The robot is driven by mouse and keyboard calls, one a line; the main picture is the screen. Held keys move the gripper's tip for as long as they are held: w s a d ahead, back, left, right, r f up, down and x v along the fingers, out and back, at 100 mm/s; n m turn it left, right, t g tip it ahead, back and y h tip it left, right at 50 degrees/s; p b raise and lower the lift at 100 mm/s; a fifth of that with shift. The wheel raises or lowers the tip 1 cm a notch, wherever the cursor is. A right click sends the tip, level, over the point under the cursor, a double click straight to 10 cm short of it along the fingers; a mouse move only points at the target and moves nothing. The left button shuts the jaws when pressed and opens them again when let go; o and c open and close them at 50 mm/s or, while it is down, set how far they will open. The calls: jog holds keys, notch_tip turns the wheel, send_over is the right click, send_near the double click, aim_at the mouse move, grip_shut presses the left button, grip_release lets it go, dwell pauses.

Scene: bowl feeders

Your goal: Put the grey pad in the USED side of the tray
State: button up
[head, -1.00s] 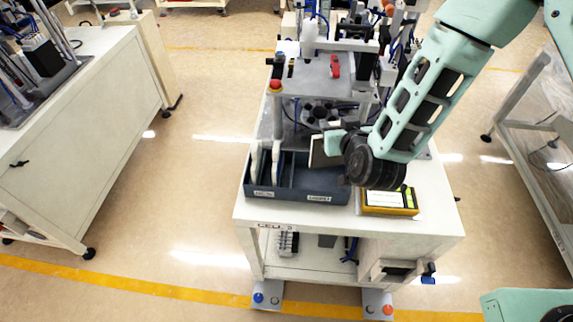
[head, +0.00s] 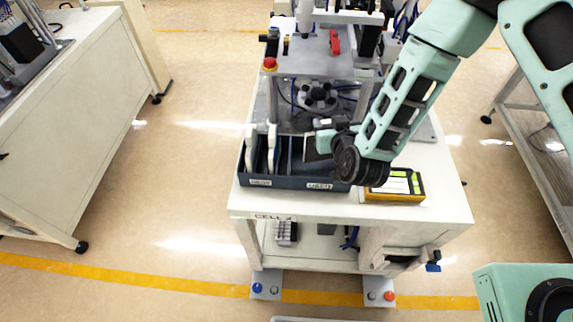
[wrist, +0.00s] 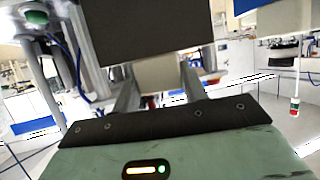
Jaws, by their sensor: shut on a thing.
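The grey pad (wrist: 150,25) is a dark flat plate that fills the top middle of the wrist view. My gripper (wrist: 158,82) is shut on it by a pale block at its lower edge. In the head view the pad (head: 316,147) is partly hidden by my gripper (head: 326,128). It is over or just inside the right part of the dark blue tray (head: 285,183); I cannot tell if it touches the tray. The tray has a left label (head: 260,183) and a right label (head: 319,186), both too small to read surely. Two white pads (head: 271,148) stand upright in the left side.
A yellow device (head: 396,197) lies right of the tray on the white cart top. A machine with a raised plate (head: 305,65) and a red button (head: 270,64) stands behind the tray. The front strip of the cart top (head: 330,206) is clear.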

jog(key=shift+f+b, duration=0.75)
jog(key=shift+f, duration=0.75)
jog(key=o, duration=1.3)
jog(key=p+v, duration=0.6)
jog(key=v, duration=1.1)
jog(key=shift+s+r, duration=0.15)
jog(key=shift+r, duration=0.1)
